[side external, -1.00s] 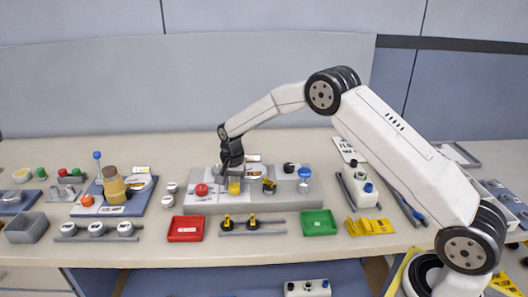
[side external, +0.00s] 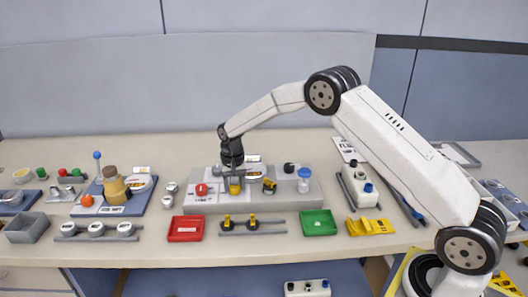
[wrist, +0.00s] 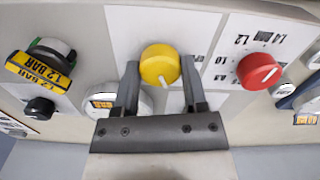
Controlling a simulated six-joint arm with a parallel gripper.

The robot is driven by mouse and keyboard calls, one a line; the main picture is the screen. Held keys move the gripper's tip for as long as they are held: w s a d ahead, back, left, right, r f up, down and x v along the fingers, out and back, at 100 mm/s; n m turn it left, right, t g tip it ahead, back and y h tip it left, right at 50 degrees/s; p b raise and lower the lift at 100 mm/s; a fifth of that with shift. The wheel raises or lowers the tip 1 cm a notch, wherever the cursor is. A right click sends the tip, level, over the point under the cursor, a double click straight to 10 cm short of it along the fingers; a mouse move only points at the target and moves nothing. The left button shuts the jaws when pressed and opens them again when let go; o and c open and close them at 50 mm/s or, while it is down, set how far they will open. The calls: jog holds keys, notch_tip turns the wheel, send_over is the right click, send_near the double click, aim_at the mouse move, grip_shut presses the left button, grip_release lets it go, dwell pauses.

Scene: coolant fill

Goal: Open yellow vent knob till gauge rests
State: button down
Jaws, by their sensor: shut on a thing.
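The yellow vent knob (wrist: 160,65) has a white pointer line toward its lower edge in the wrist view. My gripper (wrist: 160,72) has one finger on each side of it and is shut on it. In the side view my gripper (side external: 234,181) points down onto the yellow knob (side external: 235,188) on the grey panel block (side external: 300,202). A round white gauge (wrist: 143,104) shows partly behind my fingers; its needle cannot be read.
A red knob (wrist: 258,70) with a printed scale sits right of the yellow knob in the wrist view. A black valve with a yellow "1.2 BAR" tag (wrist: 40,66) is at left. Red (side external: 186,229) and green (side external: 319,223) trays lie before the block.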

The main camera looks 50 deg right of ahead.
jog(key=n, duration=0.5)
jog(key=shift+n, duration=0.4)
jog(key=n, duration=0.5)
jog(key=shift+n, duration=0.4)
jog(key=shift+c, duration=0.7)
grip_release()
jog(key=shift+r, duration=0.1)
jog(key=shift+r, duration=3.85)
